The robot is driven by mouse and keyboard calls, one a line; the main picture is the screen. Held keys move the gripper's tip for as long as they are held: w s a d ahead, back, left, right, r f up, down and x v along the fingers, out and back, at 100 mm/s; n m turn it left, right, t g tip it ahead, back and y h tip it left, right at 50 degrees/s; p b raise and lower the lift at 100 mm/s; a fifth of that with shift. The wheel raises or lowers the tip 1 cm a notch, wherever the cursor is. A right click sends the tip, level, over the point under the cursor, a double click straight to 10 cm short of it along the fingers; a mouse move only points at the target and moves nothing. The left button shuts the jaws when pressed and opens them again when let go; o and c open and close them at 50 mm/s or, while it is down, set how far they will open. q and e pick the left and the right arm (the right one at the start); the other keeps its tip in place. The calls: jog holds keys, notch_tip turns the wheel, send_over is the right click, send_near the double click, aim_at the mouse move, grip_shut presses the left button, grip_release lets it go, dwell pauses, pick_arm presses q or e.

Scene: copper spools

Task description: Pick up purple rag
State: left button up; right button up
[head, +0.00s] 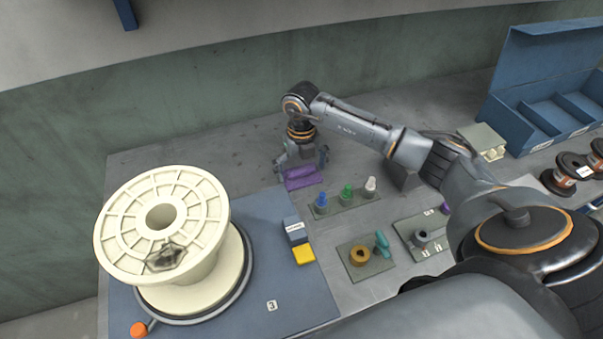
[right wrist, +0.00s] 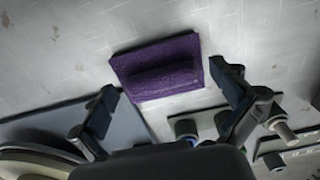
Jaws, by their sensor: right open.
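The purple rag (head: 302,178) lies folded on the grey bench top, behind the blue mat's far right corner. It also shows in the right wrist view (right wrist: 160,70), flat with a raised fold along its middle. My right gripper (head: 302,168) is open above the rag, pointing down. In the right wrist view its two fingers (right wrist: 168,100) are spread on either side of the rag's near edge, with nothing between them. I cannot tell how far above the rag the fingertips are. My left gripper is not in view.
A large cream spool (head: 140,225) stands on the blue mat (head: 265,210) at left. A plate with blue, green and white pegs (head: 347,193) is just right of the rag. Bench left of the rag is clear.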

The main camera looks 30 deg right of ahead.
jog(key=c, duration=1.2)
jog(key=shift+s, duration=0.1)
jog(key=shift+r, duration=0.65)
jog(key=s+a+r+b, duration=0.1)
jog(key=s+a+r, duration=0.1)
jog(key=a+r, duration=0.1)
jog(key=s+a+r+b, duration=0.1)
jog(key=s+a+r, duration=0.2)
jog(key=a+r, duration=0.1)
jog(key=s+a+r+b, duration=0.1)
jog(key=s+a+r, duration=0.2)
jog(key=a+r, duration=0.1)
jog(key=shift+a+r, duration=0.2)
jog(key=shift+r, duration=0.2)
